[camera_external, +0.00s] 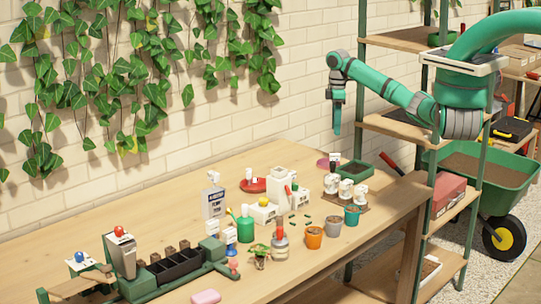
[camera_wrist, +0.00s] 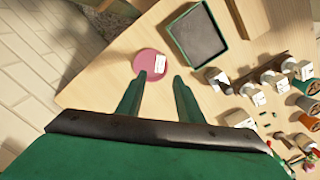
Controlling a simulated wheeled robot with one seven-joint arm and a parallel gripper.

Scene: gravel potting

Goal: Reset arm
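My gripper (camera_external: 337,132) hangs from my raised arm above the far right end of the wooden table, pointing down. In the wrist view its two green fingers (camera_wrist: 160,76) stand apart with nothing between them. Beyond the fingertips, a pink disc with a white label (camera_wrist: 149,63) lies on the table, apart from the fingers. A green-rimmed tray with a dark inside (camera_wrist: 209,49) lies to the right of the disc. In the external view the tray (camera_external: 370,177) is below and right of my gripper, and the disc (camera_external: 322,162) is partly hidden by a white-tagged item.
The table (camera_external: 130,205) carries small pots, including an orange pot (camera_external: 314,240), a watering can (camera_external: 245,230) and a white box (camera_external: 213,203). A shelf rack (camera_external: 427,240) stands at right, with a wheelbarrow (camera_external: 510,195) beyond. Ivy (camera_external: 75,80) covers the wall.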

